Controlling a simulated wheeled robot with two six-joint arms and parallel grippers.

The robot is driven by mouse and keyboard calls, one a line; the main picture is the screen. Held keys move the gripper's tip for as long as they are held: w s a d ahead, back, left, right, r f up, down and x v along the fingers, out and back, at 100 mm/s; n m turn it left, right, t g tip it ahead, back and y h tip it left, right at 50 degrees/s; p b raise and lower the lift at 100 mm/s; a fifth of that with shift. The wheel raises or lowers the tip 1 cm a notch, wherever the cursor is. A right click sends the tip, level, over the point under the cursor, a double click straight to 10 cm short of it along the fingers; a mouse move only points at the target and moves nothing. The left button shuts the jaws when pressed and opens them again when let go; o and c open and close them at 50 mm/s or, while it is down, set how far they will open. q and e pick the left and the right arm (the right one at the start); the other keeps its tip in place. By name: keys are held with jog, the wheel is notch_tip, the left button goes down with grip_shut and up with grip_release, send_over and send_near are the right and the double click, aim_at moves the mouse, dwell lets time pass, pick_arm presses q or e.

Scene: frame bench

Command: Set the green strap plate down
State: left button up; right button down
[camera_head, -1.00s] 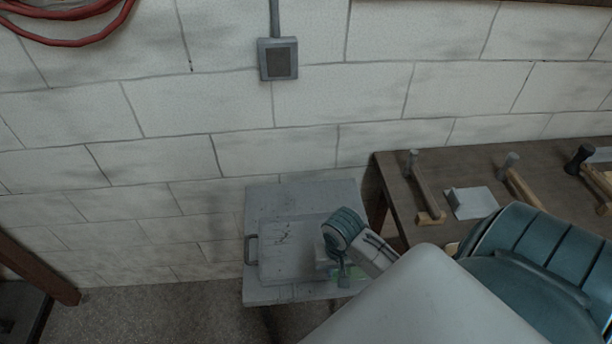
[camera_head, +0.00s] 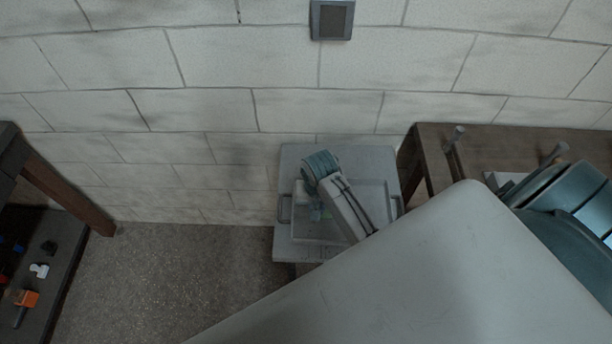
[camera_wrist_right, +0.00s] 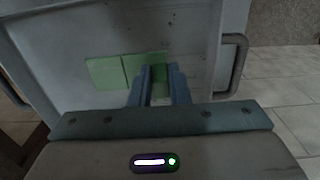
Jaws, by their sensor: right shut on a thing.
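The green strap plate (camera_wrist_right: 147,66) is at the fingertips of my right gripper (camera_wrist_right: 161,72) in the right wrist view. Another flat green piece (camera_wrist_right: 106,72) shows just left of it, with a thin dark line between; I cannot tell if they are separate. A bit of green (camera_head: 325,213) shows in the head view beside my right gripper (camera_head: 318,208), mostly hidden by the wrist. The gripper is shut on the plate, over the grey tray (camera_head: 308,237). I cannot tell if the plate touches the tray floor. My left gripper is out of view.
The tray has a handle (camera_head: 284,209) at each end and stands on a grey stand (camera_head: 290,160) against the block wall. A wooden bench (camera_head: 432,150) with hammers is to the right. A dark shelf (camera_head: 45,260) with small parts is at left. Open floor lies between.

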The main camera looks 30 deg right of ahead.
jog(key=w, duration=0.1)
jog(key=w+a, duration=0.1)
jog(key=w, duration=0.1)
jog(key=shift+a+p, duration=0.25)
jog(key=shift+p, duration=0.1)
jog(key=shift+w+a+f, duration=0.1)
jog(key=shift+w+f, duration=0.05)
jog(key=shift+w, duration=0.05)
jog(key=shift+f, duration=0.2)
notch_tip(320, 180, down, 2)
jog(key=shift+p, duration=0.8)
jog(key=shift+f, duration=0.4)
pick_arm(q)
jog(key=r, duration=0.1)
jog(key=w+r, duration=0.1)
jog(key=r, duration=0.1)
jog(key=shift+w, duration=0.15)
pick_arm(e)
jog(key=shift+f, duration=0.2)
jog(key=c, duration=1.4)
grip_release()
jog(key=shift+f, duration=0.1)
jog(key=shift+o, duration=0.2)
